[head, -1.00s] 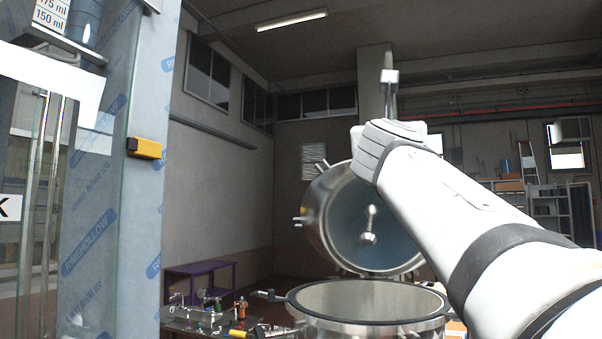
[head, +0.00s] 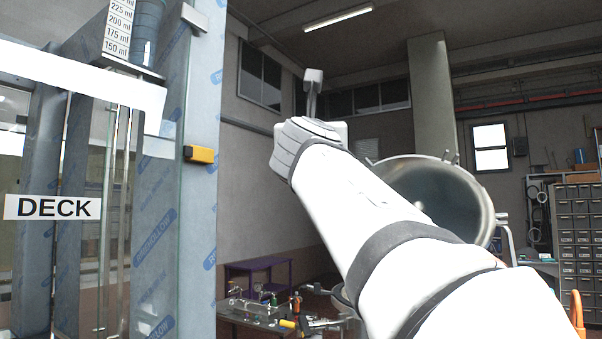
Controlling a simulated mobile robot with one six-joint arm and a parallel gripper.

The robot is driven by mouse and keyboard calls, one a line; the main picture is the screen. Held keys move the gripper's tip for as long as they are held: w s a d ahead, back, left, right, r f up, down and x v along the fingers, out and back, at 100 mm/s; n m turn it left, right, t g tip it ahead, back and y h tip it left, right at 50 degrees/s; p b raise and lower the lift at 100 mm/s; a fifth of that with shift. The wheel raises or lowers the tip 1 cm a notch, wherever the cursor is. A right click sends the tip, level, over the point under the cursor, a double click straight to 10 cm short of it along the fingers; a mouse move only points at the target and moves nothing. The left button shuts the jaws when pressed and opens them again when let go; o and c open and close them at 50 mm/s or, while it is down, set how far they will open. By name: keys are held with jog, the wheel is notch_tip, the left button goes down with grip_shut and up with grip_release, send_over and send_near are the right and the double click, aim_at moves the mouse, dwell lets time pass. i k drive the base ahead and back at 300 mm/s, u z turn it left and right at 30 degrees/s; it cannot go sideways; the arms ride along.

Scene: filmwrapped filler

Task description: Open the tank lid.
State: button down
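The tank lid (head: 440,190) is a round metal dish, raised and tilted up, with its hollow inner side facing me. My arm crosses in front of its lower left part. The tank body is almost wholly hidden behind my arm; only a small piece of what looks like its rim (head: 345,296) shows at the arm's left edge. My gripper (head: 313,82) is at the far end of the arm, raised to the upper left of the lid and apart from it in the picture. It is small and seen from behind, so its fingers cannot be made out.
A glass-walled frame with a DECK sign (head: 52,207) and a yellow box (head: 199,154) stands at left. A low bench (head: 255,322) holds small fittings, with a purple table (head: 258,266) behind. A drawer cabinet (head: 578,235) is at right. Open air surrounds my gripper.

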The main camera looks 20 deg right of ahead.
aim_at(457, 201)
jog(key=i, duration=1.2)
jog(key=z, duration=2.35)
